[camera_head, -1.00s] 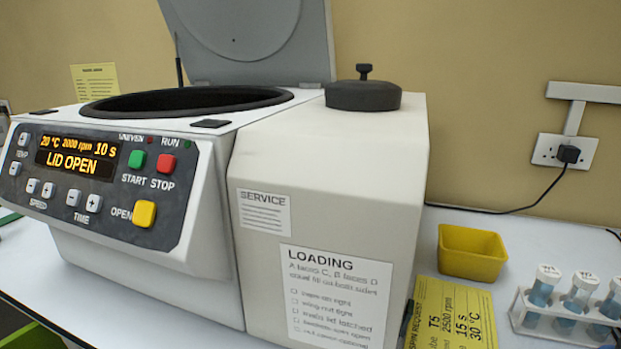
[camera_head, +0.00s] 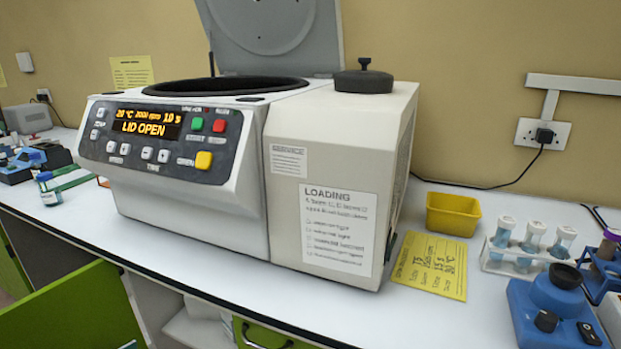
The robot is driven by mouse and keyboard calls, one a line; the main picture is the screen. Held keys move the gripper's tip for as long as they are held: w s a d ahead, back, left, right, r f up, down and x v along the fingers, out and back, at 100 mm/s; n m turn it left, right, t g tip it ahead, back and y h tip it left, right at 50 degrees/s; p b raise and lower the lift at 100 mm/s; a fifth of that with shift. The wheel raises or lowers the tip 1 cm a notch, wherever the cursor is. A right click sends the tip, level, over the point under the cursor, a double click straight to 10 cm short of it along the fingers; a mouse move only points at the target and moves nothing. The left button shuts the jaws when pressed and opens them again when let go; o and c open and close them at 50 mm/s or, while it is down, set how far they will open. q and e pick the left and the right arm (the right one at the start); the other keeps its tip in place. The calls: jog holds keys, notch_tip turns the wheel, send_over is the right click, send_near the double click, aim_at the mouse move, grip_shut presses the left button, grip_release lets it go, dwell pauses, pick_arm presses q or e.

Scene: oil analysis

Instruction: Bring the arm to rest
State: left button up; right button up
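Neither of my arms nor grippers shows in the head view. The centrifuge (camera_head: 240,215) stands on the white bench with its lid (camera_head: 275,30) raised. Its display (camera_head: 148,123) reads LID OPEN, 20 °C, 2000 rpm and 10 s. The dark bowl rim (camera_head: 226,87) shows at the top, but the inside of the bowl is hidden. A black round knob (camera_head: 364,80) sits on top of the right part of the housing.
A yellow tray (camera_head: 453,214), a yellow request card (camera_head: 431,265), a rack of tubes (camera_head: 527,247) and a blue device (camera_head: 553,313) stand at right. Blue equipment (camera_head: 35,162) is at left. A green cabinet door (camera_head: 70,310) hangs open below the bench (camera_head: 330,322).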

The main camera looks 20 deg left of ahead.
pick_arm(q)
jog(key=d+r+n+t+p, duration=0.3)
jog(key=d+r+n+p, duration=0.3)
jog(key=d+n, duration=0.65)
jog(key=s+d+f+n+g+p, duration=0.2)
jog(key=s+d+f+n+g, duration=0.1)
jog(key=s+d+n, duration=0.4)
jog(key=s+d+f+n+g+h+p, duration=0.1)
jog(key=s+d+f+n+g, duration=0.2)
jog(key=d+n, duration=0.7)
jog(key=s+f+n, duration=0.2)
jog(key=s, duration=0.1)
jog(key=shift+s+d+f+g+p, duration=0.3)
jog(key=shift+s+d+p, duration=0.05)
jog(key=shift+s+d, duration=0.05)
pick_arm(e)
jog(key=shift+m, duration=0.4)
jog(key=r, duration=0.4)
jog(key=shift+s+a+r, duration=0.3)
jog(key=shift+r, duration=0.1)
